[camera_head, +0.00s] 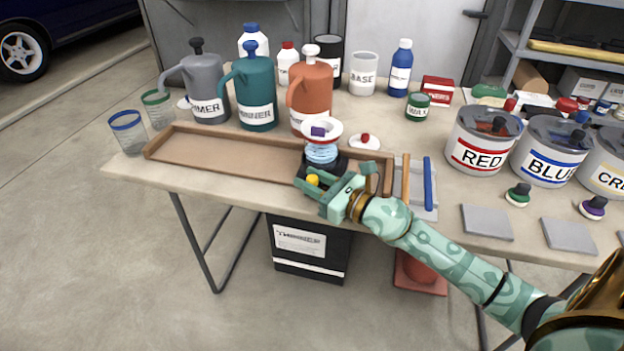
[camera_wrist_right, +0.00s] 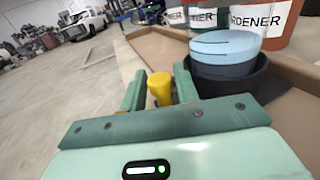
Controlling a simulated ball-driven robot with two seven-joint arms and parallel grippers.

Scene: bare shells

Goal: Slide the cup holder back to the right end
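The cup holder (camera_wrist_right: 238,80) is a black round holder with a pale blue cup (camera_head: 321,153) in it and a yellow knob (camera_head: 312,180) at its front. It stands in a long brown tray (camera_head: 215,155), right of the middle and short of the right end. My right gripper (camera_head: 315,184) is at the holder's front. In the right wrist view its green fingers are either side of the yellow knob (camera_wrist_right: 160,88), seemingly with narrow gaps, so it looks open. The gripper hides part of the holder in the head view. My left gripper is not in view.
Grey, teal and orange jugs (camera_head: 256,95) stand behind the tray. A white dish with a purple block (camera_head: 318,132) shows above the cup. A grey tray with a blue stick (camera_head: 428,185) lies right of the brown tray. Large paint cans (camera_head: 483,140) stand further right.

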